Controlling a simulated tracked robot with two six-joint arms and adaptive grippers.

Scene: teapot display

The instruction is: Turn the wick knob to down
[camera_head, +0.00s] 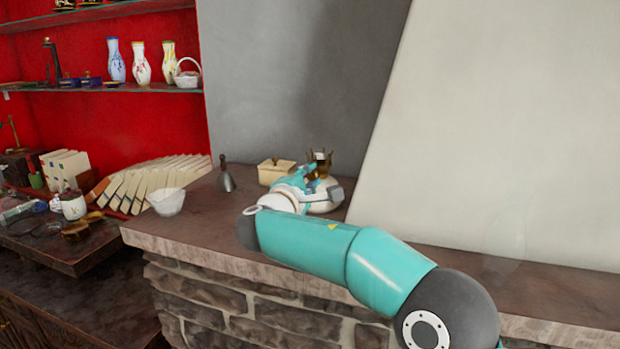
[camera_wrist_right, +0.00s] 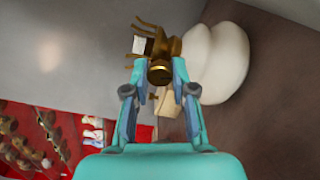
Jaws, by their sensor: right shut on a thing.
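A lamp with a brass pronged burner (camera_head: 321,160) and a white rounded body (camera_head: 328,198) stands on the brown mantel shelf. In the right wrist view the burner (camera_wrist_right: 150,40) is at the top and the white body (camera_wrist_right: 222,65) is to its right. The brass wick knob (camera_wrist_right: 160,72) sits between my right fingertips. My right gripper (camera_head: 309,172) is at the lamp, shut on the knob; it also shows in the right wrist view (camera_wrist_right: 159,75). In the head view the knob is hidden behind the gripper. My left gripper is not in view.
A cream lidded box (camera_head: 274,171) stands close left of the lamp. Further left are a grey hand bell (camera_head: 226,181) and a white bowl (camera_head: 167,202). The mantel (camera_head: 225,220) is bare in front. A slanted pale wall (camera_head: 500,120) rises at the right.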

